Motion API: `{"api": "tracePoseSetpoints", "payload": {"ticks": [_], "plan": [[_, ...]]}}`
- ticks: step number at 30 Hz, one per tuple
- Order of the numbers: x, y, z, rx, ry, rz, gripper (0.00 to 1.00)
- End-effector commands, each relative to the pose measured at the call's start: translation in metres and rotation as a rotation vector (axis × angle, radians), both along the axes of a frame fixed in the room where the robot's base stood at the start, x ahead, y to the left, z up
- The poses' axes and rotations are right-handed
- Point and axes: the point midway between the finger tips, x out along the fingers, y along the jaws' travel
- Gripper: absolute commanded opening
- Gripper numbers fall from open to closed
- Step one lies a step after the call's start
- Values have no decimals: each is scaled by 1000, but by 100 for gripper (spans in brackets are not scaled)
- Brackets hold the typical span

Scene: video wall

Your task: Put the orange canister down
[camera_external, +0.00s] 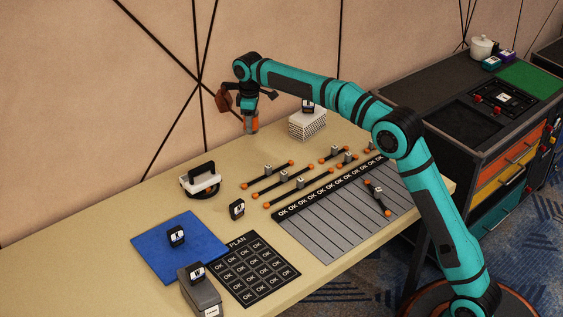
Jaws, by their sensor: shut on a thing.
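The orange canister (251,126) is at the end of my arm, upright, near the back edge of the table by the wall. My gripper (250,112) is shut on its upper part from above. Whether the canister's base touches the table (225,150) or hangs just above it, I cannot tell. The fingertips are small and partly hidden in this view.
A white stack (307,124) stands right of the canister. Several black rods with orange ends (271,173) and a white device with a black handle (201,181) lie in front. A blue mat (170,250) is at the left. The table around the canister looks bare.

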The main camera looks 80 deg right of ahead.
Motion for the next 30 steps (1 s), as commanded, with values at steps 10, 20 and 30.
{"api": "tracePoseSetpoints", "payload": {"ticks": [10, 20, 30], "plan": [[-1, 0, -46, 2, 3, 0, 23], [0, 0, -78, 0, 0, 1, 23], [-1, 0, -114, 1, 2, 1, 23]]}}
